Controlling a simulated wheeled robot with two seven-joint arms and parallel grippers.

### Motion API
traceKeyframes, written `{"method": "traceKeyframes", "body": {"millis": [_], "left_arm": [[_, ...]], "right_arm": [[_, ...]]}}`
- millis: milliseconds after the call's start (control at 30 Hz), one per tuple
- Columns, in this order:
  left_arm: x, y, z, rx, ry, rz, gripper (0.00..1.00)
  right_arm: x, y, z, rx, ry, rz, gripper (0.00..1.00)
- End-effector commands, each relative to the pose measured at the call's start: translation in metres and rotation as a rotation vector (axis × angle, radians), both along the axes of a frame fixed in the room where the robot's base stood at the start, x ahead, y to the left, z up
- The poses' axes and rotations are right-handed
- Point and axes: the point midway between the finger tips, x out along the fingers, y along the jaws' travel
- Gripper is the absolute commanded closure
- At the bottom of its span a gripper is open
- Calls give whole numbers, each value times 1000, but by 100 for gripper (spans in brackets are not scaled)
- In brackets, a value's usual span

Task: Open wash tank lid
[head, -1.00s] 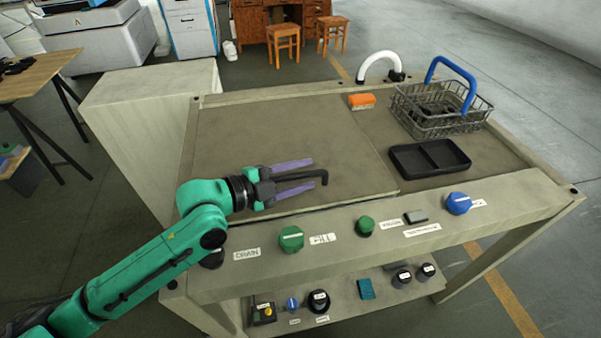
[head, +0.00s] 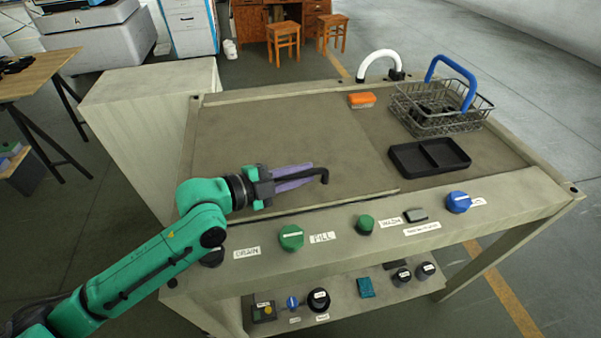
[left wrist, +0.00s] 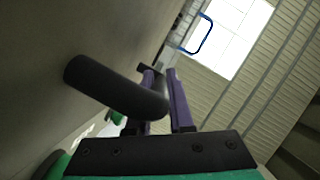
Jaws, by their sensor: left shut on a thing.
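The wash tank lid (head: 270,125) is a flat grey-brown panel lying on the left part of the bench top. It looks closed. A black bar handle (head: 324,175) sits near its front edge. My left gripper (head: 305,173) has its purple fingers shut on this handle, with the handle's bent right end sticking out past them. The left wrist view shows the thick black handle (left wrist: 112,86) close to the purple fingers (left wrist: 166,98). The handle's left part is hidden by the gripper in the head view. My right gripper is not in view.
Knobs, including a green one (head: 291,237) and a blue one (head: 458,202), line the front panel. A black tray (head: 430,172), a wire basket (head: 408,112) and an orange block (head: 361,100) stand right of or behind the lid. A white curved spout (head: 375,57) rises at the back.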

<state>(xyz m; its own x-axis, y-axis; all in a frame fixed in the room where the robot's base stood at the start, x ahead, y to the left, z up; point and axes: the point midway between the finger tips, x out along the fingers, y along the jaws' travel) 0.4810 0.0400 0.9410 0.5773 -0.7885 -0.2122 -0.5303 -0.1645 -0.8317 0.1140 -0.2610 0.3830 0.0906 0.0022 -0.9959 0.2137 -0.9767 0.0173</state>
Motion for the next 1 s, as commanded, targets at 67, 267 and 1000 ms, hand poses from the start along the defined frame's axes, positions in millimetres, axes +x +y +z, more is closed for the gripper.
{"method": "traceKeyframes", "body": {"millis": [67, 267, 1000], "left_arm": [[0, 0, -1, 1, 2, 0, 100], [0, 0, -1, 1, 2, 0, 100], [2, 1, 16, -5, 26, 1, 100]], "right_arm": [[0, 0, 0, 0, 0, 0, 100], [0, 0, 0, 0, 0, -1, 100], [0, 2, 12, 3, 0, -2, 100]]}}
